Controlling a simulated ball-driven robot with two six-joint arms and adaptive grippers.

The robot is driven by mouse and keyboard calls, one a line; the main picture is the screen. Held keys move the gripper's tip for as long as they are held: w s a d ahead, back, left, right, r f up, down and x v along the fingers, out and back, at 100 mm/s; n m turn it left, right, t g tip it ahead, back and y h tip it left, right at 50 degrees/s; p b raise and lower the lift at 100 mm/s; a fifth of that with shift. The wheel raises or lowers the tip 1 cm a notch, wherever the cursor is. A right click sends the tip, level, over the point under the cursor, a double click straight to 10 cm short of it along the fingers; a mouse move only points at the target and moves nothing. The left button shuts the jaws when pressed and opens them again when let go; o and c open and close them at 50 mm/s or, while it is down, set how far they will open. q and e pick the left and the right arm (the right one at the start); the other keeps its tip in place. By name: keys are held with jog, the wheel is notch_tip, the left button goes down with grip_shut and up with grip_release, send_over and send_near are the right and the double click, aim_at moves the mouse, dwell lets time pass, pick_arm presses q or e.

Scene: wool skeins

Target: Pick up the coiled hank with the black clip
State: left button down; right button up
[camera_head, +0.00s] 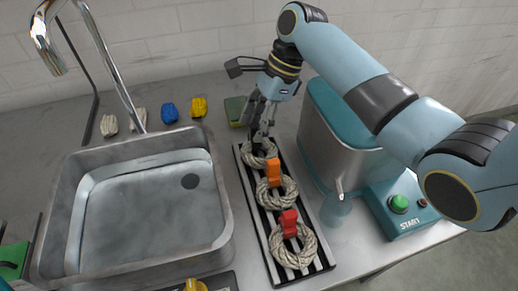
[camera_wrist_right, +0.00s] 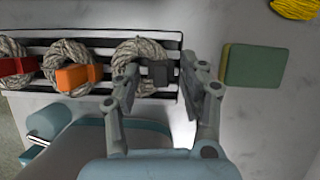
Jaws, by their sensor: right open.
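The coiled hank with the black clip (camera_head: 256,161) is cream rope and lies at the far end of a slatted rack (camera_head: 318,254). In the head view its clip is largely hidden by my right gripper (camera_head: 263,128), which points down over it. In the right wrist view the hank (camera_wrist_right: 133,49) and its black clip (camera_wrist_right: 158,73) show between the two spread fingers of my right gripper (camera_wrist_right: 167,80). The fingers are open and the clip looks free of them; whether one finger touches the rope I cannot tell. My left gripper is not in view.
Hanks with an orange clip (camera_head: 273,172) and a red clip (camera_head: 289,222) share the rack. A sink (camera_head: 226,215) stands left, a grey container with a teal lid (camera_head: 330,105) close right. A green sponge (camera_wrist_right: 252,65) lies beyond the rack. A START button box (camera_head: 397,208) is at right.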

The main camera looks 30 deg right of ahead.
jog(key=shift+w+a+f, duration=0.15)
jog(key=shift+a+f, duration=0.05)
jog(key=shift+f, duration=0.5)
grip_shut()
